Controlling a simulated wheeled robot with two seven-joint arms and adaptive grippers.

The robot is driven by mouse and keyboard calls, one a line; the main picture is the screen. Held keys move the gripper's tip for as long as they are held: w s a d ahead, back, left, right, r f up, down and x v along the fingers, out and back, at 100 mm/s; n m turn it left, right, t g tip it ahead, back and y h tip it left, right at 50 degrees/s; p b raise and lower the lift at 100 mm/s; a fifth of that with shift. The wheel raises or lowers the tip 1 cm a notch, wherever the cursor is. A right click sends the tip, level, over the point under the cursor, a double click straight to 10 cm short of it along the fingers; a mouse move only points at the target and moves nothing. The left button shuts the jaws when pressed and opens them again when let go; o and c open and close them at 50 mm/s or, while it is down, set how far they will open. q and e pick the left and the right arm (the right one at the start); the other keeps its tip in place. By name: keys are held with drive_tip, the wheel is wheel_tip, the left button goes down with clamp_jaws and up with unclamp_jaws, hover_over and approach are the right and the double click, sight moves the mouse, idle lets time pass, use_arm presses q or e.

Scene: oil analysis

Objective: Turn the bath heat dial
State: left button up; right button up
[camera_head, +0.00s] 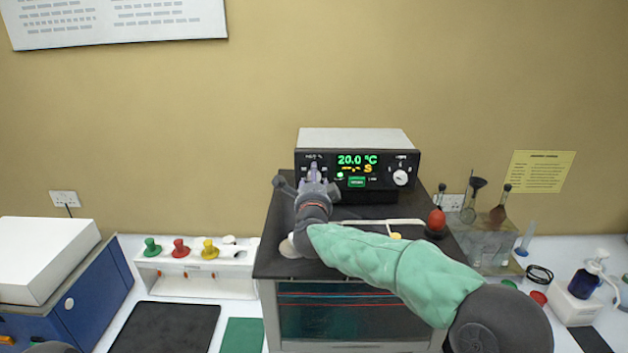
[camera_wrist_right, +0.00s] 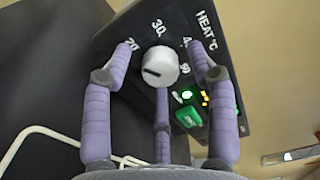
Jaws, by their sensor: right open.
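The bath control box (camera_head: 350,143) has a black front panel with a green display (camera_head: 357,160) reading 20.0 °C. The white heat dial (camera_wrist_right: 160,66) shows in the right wrist view, below the "HEAT °C" lettering. Its dark pointer line sits on the side toward the 20 mark. In the head view the dial is hidden behind my right gripper (camera_head: 314,172). My right gripper (camera_wrist_right: 160,60) is open, with purple fingers spread to either side of the dial and one below it. I see no clear contact with the dial.
A second white knob (camera_head: 400,177) is at the panel's right. A green button (camera_wrist_right: 188,117) sits close to the right finger. A rack with coloured knobs (camera_head: 200,278) is at left.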

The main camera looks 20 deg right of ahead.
drive_tip(key=shift+w, duration=0.15)
drive_tip(key=c, duration=1.1)
drive_tip(key=shift+c, duration=0.2)
